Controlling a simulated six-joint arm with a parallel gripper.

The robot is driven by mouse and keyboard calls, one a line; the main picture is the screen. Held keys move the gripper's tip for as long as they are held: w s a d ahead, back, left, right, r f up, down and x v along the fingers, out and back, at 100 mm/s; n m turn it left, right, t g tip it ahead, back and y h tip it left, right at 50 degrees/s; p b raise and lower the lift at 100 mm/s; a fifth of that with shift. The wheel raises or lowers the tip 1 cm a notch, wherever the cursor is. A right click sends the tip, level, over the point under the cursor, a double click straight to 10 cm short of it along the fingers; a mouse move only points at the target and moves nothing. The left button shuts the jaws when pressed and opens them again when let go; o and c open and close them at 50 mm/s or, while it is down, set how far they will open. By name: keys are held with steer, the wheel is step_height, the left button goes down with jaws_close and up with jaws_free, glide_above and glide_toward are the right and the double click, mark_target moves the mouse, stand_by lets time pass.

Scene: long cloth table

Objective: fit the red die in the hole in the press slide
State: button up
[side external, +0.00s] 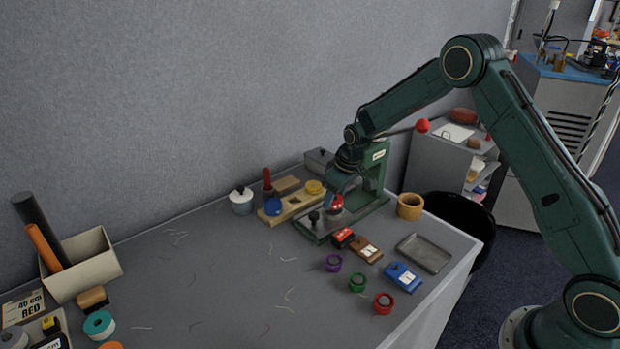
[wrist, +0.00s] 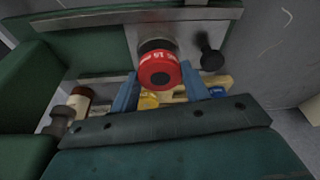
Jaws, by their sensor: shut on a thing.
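The red die (wrist: 158,70) is round with white marks and a dark centre. My gripper (wrist: 160,84) is shut on it, one blue finger on each side. In the side view, the die (side external: 336,203) is at my gripper (side external: 335,198), low over the press slide. The grey metal slide (wrist: 187,36) has a black knob (wrist: 210,57); a dark round edge, apparently its hole, shows just behind the die, mostly hidden by it. I cannot tell whether the die touches the slide. The green press (side external: 375,172) stands beside my gripper.
The press lever ends in a red ball (side external: 423,125). A wooden rack (side external: 290,208) with coloured pieces is to the left. The table's left middle is mostly clear.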

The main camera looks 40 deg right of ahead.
steer(key=shift+f, duration=0.7)
stand_by(0.3)
steer(key=o, duration=1.3)
steer(key=shift+c, duration=0.2)
steer(key=v, duration=1.3)
steer(key=shift+r, duration=0.4)
